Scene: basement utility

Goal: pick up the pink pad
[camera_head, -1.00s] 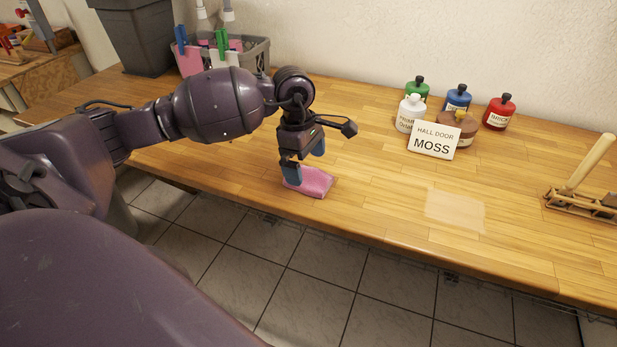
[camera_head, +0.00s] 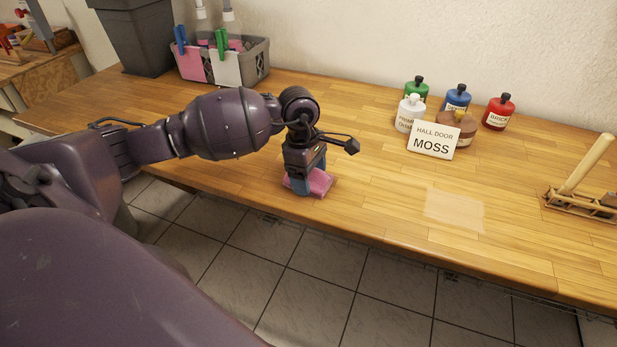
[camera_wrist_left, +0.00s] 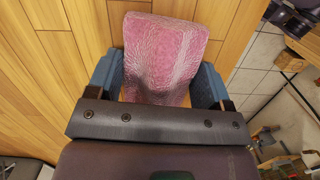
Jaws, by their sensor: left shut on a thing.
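The pink pad (camera_head: 321,183) lies on the wooden worktop near its front edge. In the left wrist view the pad (camera_wrist_left: 165,50) sits between two blue fingertips, with its far part sticking out beyond them. My left gripper (camera_head: 311,182) points down over the pad and is shut on it; in the left wrist view the gripper (camera_wrist_left: 160,88) has a finger on each side of the pad. The pad's near part is hidden by the gripper body. My right gripper is not in view.
A grey basket (camera_head: 257,62) with cloths and clips stands at the back left beside a dark grey bin (camera_head: 138,40). Several paint bottles (camera_head: 500,112) stand behind a "HALL DOOR MOSS" card (camera_head: 433,141). A wooden rack (camera_head: 582,203) is at the right. The worktop between is clear.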

